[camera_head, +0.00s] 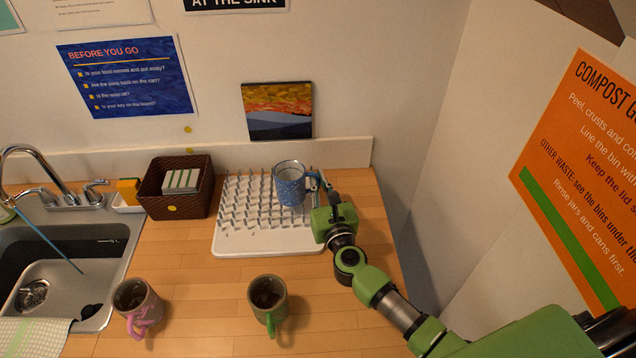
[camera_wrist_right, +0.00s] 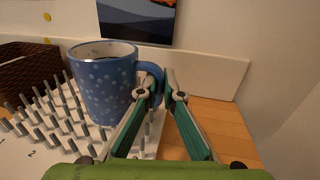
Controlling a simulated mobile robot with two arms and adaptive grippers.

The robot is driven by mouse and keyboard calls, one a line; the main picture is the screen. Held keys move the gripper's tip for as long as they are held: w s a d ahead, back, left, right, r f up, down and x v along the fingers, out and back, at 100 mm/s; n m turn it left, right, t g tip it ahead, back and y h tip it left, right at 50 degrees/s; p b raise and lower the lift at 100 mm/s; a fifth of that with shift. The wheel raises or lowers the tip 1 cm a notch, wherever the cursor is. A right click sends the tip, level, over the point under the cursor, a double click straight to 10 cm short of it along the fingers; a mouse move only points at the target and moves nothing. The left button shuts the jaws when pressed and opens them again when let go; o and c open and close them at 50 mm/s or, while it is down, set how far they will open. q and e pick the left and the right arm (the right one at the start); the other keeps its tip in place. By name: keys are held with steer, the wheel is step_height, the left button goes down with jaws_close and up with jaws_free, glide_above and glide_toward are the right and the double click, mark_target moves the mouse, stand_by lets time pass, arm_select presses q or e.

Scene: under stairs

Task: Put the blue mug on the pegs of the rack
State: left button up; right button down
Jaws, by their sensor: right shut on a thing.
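The blue mug (camera_head: 289,185) with pale dots is upright over the right part of the white peg rack (camera_head: 265,247). In the right wrist view the mug (camera_wrist_right: 100,88) has its handle toward my fingers, and grey pegs of the rack (camera_wrist_right: 42,128) show beside and in front of it. My right gripper (camera_head: 322,183) is shut on the mug's handle; its green fingers also show in the right wrist view (camera_wrist_right: 163,100). I cannot tell whether the mug's base touches the pegs. My left gripper is not in view.
A brown basket (camera_head: 152,196) with a striped item stands left of the rack. A pink-handled mug (camera_head: 133,297) and a green-handled mug (camera_head: 267,290) stand at the front. The sink (camera_head: 75,240) is at the left. A wall with a small painting (camera_head: 277,111) is behind.

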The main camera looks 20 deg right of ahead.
steer(key=shift+a, duration=0.1)
steer(key=c, duration=2.5)
jaws_free()
steer(key=shift+f, duration=0.15)
steer(key=shift+c, duration=0.2)
steer(key=o, duration=0.3)
steer(key=shift+s, duration=0.25)
steer(key=shift+s+a+b, duration=0.15)
steer(key=shift+s+b, duration=0.25)
steer(key=shift+s, duration=1.55)
steer(key=shift+s+a+b, duration=0.15)
steer(key=shift+s+b, duration=0.2)
steer(key=shift+s, duration=1.55)
steer(key=shift+s+a+b, duration=0.15)
steer(key=shift+s+b, duration=0.25)
steer(key=shift+s, duration=1.55)
